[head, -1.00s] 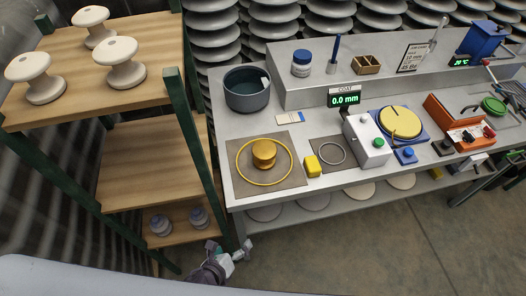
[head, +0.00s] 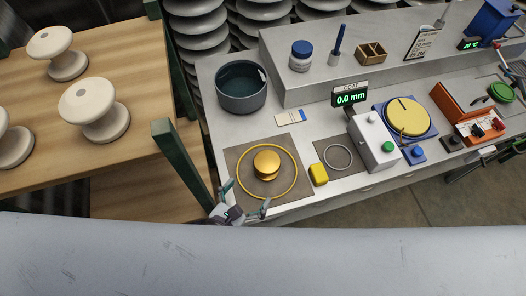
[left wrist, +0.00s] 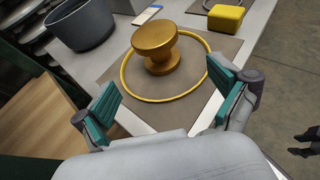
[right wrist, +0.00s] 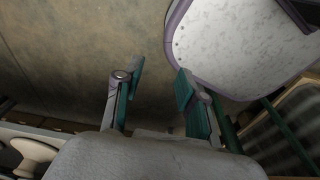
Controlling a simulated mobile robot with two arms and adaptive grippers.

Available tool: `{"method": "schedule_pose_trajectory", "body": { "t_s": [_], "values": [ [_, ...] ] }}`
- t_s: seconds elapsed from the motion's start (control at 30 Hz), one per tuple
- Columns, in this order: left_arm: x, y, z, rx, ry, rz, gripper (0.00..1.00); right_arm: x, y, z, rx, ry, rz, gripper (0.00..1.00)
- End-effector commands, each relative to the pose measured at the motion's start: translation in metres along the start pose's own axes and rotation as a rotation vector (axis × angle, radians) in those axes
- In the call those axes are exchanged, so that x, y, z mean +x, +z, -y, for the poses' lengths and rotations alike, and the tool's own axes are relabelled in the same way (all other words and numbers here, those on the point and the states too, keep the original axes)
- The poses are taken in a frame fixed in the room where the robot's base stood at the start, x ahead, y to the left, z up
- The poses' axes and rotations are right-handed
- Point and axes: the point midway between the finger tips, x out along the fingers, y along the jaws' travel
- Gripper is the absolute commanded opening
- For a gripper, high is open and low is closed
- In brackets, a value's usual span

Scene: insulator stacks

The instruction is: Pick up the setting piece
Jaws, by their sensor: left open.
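The setting piece appears to be the gold spool-shaped piece (head: 267,163); it stands upright inside a yellow ring (head: 241,181) on a brown mat (head: 299,203) at the bench's front left. It also shows in the left wrist view (left wrist: 155,48). My left gripper (head: 246,196) is open and empty at the bench's front edge, just in front of the mat. In the left wrist view its fingers (left wrist: 163,82) are spread apart, with the gold piece beyond them, untouched. My right gripper (right wrist: 160,72) is open and empty, away from the bench.
A dark pot (head: 241,98) stands behind the mat. A yellow block (head: 318,174) and a grey control box (head: 372,143) are to its right. A green shelf post (head: 180,160) stands close left of my left gripper. White spools (head: 94,111) sit on the wooden shelf.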

Motion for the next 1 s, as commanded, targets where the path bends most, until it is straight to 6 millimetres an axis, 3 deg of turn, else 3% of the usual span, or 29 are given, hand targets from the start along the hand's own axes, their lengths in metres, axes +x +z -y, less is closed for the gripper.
{"method": "schedule_pose_trajectory", "body": {
  "t_s": [0.2, 0.33, 0.57, 0.8, 1.0],
  "values": [
    [0.034, -0.002, -0.001, 0.001, 0.001, 0.005, 0.97, 0.01, 0.034, 0.005, 0.0, -0.006, 0.047, 0.4],
    [0.055, -0.002, -0.001, 0.0, 0.002, 0.004, 0.97, 0.017, 0.045, 0.003, -0.002, -0.003, 0.063, 0.4],
    [0.072, -0.003, -0.001, 0.001, 0.0, 0.002, 0.97, 0.026, 0.038, -0.005, -0.005, 0.006, 0.051, 0.4],
    [0.105, -0.014, -0.004, -0.001, 0.002, 0.003, 0.97, 0.056, 0.031, -0.006, -0.005, 0.008, 0.032, 0.4],
    [0.12, -0.01, -0.004, 0.001, 0.0, 0.001, 0.97, 0.061, 0.033, -0.006, -0.005, 0.007, 0.034, 0.4]
  ]
}}
